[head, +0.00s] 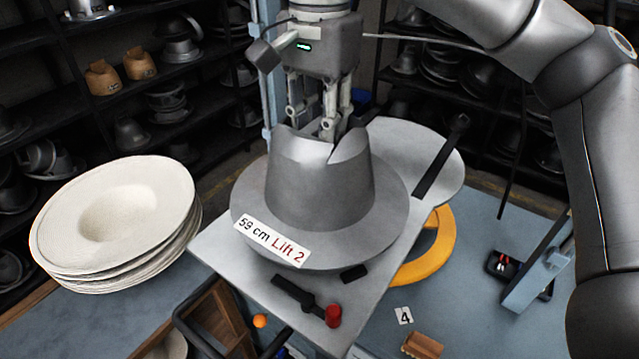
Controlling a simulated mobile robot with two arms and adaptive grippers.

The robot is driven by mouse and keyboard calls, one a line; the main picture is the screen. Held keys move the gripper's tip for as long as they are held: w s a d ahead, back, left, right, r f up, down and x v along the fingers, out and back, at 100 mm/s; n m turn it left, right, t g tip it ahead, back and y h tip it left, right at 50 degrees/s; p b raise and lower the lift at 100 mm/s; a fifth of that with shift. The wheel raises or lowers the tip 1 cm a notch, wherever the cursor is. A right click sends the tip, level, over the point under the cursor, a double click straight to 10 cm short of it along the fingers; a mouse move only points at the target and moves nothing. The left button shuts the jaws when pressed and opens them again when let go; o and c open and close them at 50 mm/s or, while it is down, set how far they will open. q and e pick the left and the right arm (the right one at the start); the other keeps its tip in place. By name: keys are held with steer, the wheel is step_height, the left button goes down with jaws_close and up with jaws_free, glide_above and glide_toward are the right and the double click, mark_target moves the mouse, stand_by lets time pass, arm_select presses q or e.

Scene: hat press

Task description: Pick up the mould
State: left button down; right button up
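The mould (315,190) is a grey metal hat shape with a wide brim and a creased crown. A label on its brim reads "59 cm Lift 2". It rests upright on a pale metal plate (228,259) in the middle of the head view. My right gripper (318,128) points down at the top of the crown, its fingers reaching into or behind the crown's dip. The crown's front edge hides the fingertips, so I cannot tell whether they are closed on the metal. My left gripper is not in view.
A stack of cream hat blanks (115,220) stands at the left. A lever with a red knob (333,315) sits on the plate's front. A yellow ring (432,255) lies to the right, on the blue bench (470,290). Shelves (75,115) of moulds fill the back.

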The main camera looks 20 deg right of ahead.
jaws_close()
steer(key=shift+w+r, duration=0.15)
steer(key=shift+r, duration=0.05)
